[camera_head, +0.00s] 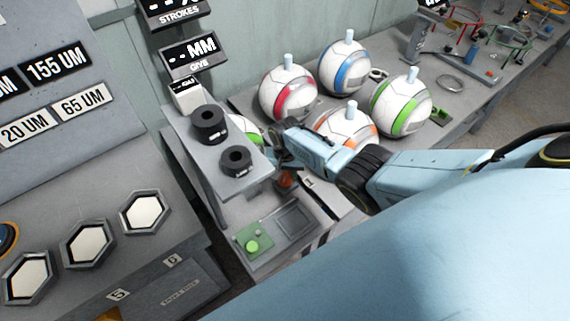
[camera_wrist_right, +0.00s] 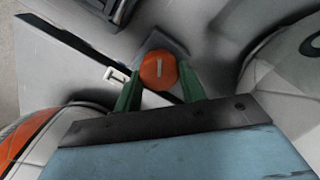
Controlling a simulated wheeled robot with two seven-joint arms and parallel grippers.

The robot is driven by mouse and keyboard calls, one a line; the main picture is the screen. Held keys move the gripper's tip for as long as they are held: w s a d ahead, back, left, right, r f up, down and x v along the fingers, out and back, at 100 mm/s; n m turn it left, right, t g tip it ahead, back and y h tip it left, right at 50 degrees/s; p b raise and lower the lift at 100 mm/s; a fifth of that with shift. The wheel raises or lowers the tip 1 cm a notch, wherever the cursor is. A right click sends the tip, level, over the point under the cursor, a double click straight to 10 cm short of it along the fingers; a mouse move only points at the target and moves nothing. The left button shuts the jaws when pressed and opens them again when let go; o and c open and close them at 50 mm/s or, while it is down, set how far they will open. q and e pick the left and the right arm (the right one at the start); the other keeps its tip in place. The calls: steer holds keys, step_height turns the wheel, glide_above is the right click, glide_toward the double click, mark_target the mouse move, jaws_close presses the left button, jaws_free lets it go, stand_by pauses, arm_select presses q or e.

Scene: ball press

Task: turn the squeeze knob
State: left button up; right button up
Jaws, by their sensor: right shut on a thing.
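The squeeze knob is a small orange knob with a pale line across its top, in the middle of the right wrist view (camera_wrist_right: 158,68). It also shows as a small orange-red patch below my gripper in the head view (camera_head: 287,180). My right gripper (camera_wrist_right: 159,84) has its two green fingers on either side of the knob and is shut on it. In the head view my right gripper (camera_head: 279,153) reaches in from the right, and its fingertips are partly hidden. My left gripper is not in view.
Several white balls with coloured bands, such as the blue one (camera_head: 343,69), stand close behind my right gripper. A grey stand with two black cylinders (camera_head: 210,123) is just left of it. A panel with a green button (camera_head: 252,246) lies in front.

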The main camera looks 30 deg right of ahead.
steer(key=shift+m+p, duration=0.35)
steer(key=shift+m, duration=0.95)
steer(key=o, duration=1)
steer(key=shift+c, duration=0.2)
steer(key=shift+r, duration=0.1)
